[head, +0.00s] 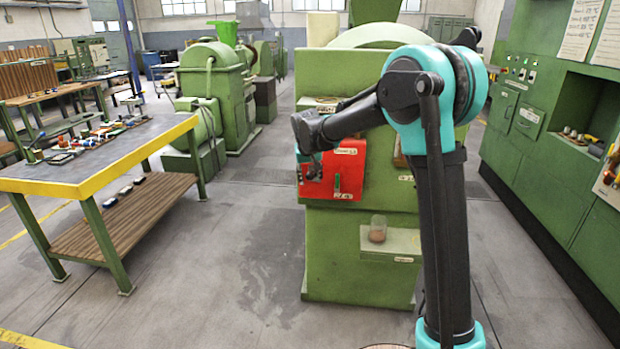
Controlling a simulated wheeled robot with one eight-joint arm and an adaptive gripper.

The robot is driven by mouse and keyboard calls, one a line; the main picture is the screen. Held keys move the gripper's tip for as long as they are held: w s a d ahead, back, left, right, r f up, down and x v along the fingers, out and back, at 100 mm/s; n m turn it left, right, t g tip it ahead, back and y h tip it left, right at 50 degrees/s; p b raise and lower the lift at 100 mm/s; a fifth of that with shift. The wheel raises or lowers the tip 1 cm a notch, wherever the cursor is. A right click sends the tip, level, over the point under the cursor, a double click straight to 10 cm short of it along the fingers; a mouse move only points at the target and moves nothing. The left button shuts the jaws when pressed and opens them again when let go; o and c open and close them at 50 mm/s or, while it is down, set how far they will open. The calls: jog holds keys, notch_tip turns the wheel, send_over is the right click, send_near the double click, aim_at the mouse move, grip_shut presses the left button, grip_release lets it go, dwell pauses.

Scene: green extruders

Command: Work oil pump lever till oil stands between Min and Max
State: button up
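A red box (335,172) with small labels is mounted on the front of the green machine (350,255) in the middle. A narrow upright green strip (337,182) shows on its face; it may be an oil gauge, but no Min or Max marks or oil level can be read. My arm reaches left across the machine. My gripper (308,164) is at the left side of the red box, small and dark. I cannot tell whether it touches anything or how its fingers stand. The pump lever cannot be made out clearly; it may be hidden by my gripper.
A yellow-edged workbench (95,178) with small parts is at left. Green cabinets (545,150) with controls line the right. The floor (225,265) between bench and machine is clear.

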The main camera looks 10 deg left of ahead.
grip_shut()
